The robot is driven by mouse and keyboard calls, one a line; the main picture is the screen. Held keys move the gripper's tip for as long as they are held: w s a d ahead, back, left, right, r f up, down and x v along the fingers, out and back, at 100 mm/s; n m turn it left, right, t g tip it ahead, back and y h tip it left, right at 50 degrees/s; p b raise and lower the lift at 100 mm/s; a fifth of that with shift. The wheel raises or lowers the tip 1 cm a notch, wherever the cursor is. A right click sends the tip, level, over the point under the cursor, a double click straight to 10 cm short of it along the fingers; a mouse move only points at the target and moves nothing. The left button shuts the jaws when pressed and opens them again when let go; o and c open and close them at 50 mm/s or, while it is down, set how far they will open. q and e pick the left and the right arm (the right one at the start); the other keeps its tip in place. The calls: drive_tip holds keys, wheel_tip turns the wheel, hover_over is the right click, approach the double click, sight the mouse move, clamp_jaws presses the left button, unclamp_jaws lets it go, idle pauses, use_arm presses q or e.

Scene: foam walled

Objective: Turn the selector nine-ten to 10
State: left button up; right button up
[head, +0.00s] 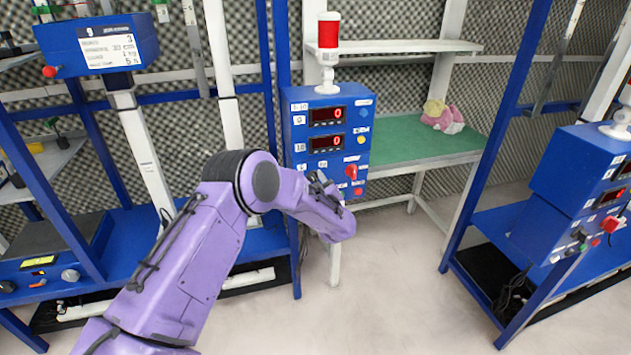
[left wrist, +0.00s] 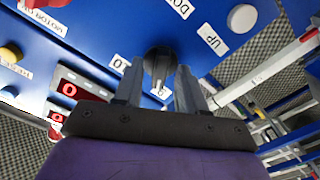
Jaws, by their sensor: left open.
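A black rotary knob (left wrist: 160,60), apparently the selector, sits on a blue panel in the left wrist view. I cannot tell exactly where the knob points. My left gripper (left wrist: 160,72) is open, with one finger on each side of the knob; contact cannot be told. In the head view my left gripper (head: 322,181) is at the lower left of the blue control box (head: 298,135) and hides the knob there. My right gripper is out of view.
The box has red displays (head: 327,115), a red knob (head: 351,171) and a red beacon (head: 328,32) on top. Another blue box (head: 575,170) stands right. Open floor lies between.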

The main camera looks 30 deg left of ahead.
use_arm(q)
clamp_jaws()
